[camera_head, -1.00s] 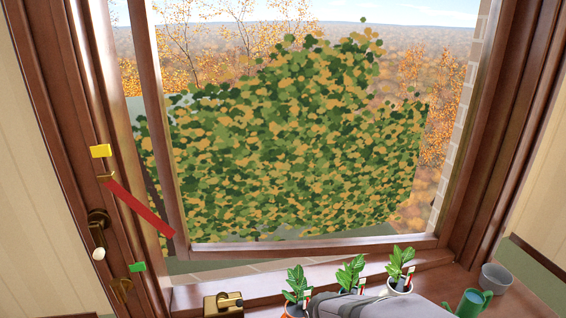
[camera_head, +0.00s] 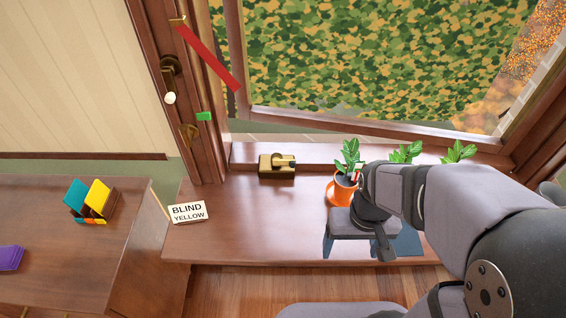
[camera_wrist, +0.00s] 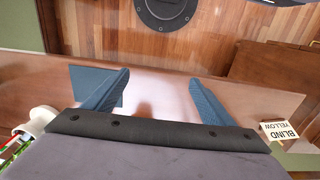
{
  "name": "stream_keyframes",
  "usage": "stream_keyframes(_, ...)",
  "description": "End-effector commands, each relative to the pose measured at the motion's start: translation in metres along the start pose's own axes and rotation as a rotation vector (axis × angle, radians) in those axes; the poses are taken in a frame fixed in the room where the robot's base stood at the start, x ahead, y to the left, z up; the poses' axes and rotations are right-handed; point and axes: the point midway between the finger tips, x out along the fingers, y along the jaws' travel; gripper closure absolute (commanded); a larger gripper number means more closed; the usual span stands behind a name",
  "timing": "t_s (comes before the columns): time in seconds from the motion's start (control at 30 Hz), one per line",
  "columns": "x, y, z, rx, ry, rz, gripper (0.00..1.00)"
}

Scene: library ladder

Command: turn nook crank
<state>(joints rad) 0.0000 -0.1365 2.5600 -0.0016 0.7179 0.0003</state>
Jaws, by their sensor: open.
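A dark bronze crank (camera_head: 171,68) with a white knob (camera_head: 170,98) is mounted on the left side of the wooden window frame in the head view. My gripper (camera_head: 360,247) hangs over the window-seat ledge, right of and below the crank and well apart from it. In the wrist view, its two blue fingers (camera_wrist: 155,88) are spread wide with nothing between them but bare wood below. The crank is not in the wrist view.
A red strip (camera_head: 208,58) and a green tag (camera_head: 204,116) are beside the crank. A brass latch (camera_head: 277,167) and potted plants (camera_head: 347,158) stand along the sill. A desk (camera_head: 90,245) is at left.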

Motion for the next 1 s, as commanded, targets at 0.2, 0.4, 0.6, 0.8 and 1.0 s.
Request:
stream_keyframes(0.2, 0.0, 0.0, 0.0, -0.001, 0.0, 0.0, 0.22)
stream_keyframes(0.4, -0.003, -0.013, 0.006, -0.06, -0.036, 0.001, 0.22)
stream_keyframes(0.6, 0.011, -0.034, 0.026, -0.173, -0.183, 0.016, 0.22)
stream_keyframes(0.8, 0.026, -0.065, -0.018, -0.337, -0.218, 0.06, 0.22)
stream_keyframes(1.0, 0.043, -0.106, -0.118, -0.405, -0.057, 0.104, 0.22)
